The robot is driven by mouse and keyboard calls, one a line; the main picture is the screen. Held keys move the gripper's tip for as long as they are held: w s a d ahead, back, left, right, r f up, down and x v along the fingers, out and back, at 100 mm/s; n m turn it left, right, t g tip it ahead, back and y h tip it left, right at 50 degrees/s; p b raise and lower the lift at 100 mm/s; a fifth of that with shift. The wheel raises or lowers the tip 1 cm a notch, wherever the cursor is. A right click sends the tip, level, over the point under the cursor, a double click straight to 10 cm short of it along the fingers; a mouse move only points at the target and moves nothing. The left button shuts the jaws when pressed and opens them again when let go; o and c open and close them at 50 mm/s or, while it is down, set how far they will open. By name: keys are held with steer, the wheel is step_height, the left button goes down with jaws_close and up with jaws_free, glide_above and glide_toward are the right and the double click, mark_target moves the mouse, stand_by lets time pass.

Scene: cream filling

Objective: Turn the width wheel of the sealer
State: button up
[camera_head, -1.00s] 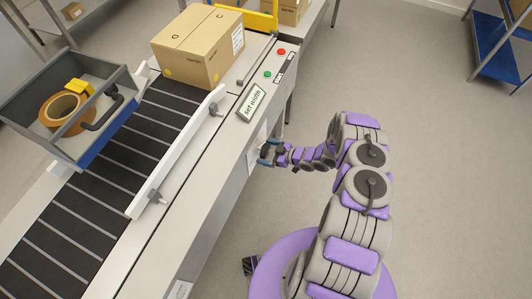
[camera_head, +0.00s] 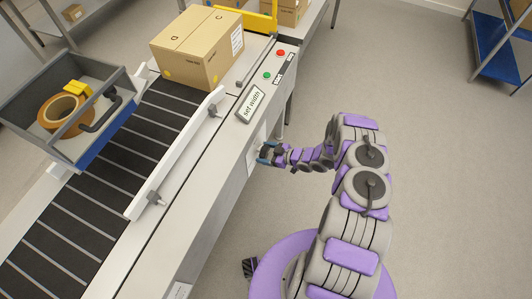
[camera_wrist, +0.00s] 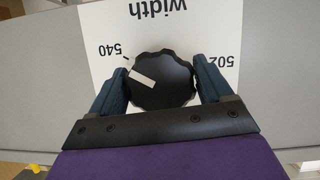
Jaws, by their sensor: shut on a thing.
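The width wheel (camera_wrist: 161,80) is a black scalloped knob with a pale pointer mark, seen upside down in the wrist view. Its mark points to the upper left, near the "540" label. My gripper (camera_wrist: 160,86) has its blue-grey fingers on either side of the wheel and is shut on it. In the head view my gripper (camera_head: 266,154) is at the side of the sealer (camera_head: 190,180), where the wheel itself is hidden. A "set width" sign (camera_head: 250,104) stands on the sealer's edge above it.
A carton (camera_head: 197,48) sits on the belt against the white side rail (camera_head: 176,153). A grey tray (camera_head: 84,140) with a tape roll is at left. Red and green buttons (camera_head: 274,64) are on the sealer's edge.

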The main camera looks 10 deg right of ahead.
steer(key=shift+p, duration=0.4)
steer(key=shift+r+n+t+h+p, duration=0.15)
steer(key=shift+n+t+h+p, duration=0.25)
steer(key=shift+n+p, duration=0.6)
steer(key=n+t+p, duration=0.1)
steer(key=p, duration=0.2)
steer(key=shift+s+h, duration=0.1)
steer(key=shift+h, duration=0.2)
steer(key=n+t, duration=0.1)
steer(key=n, duration=0.2)
steer(key=shift+f+t+p, duration=0.3)
steer(key=shift+t+p, duration=0.05)
steer(key=shift+t, duration=0.05)
steer(key=n+t+b, duration=0.2)
steer(key=n+b, duration=0.1)
steer(key=shift+d+f+h, duration=0.1)
steer(key=shift+f+h, duration=0.05)
steer(key=shift+h, duration=0.25)
steer(key=n+b, duration=0.1)
steer(key=n, duration=0.1)
steer(key=n+t+b, duration=0.1)
steer(key=n+b, duration=0.1)
steer(key=shift+n+t+y, duration=0.3)
steer(key=shift+n+y, duration=0.1)
steer(key=shift+r, duration=0.2)
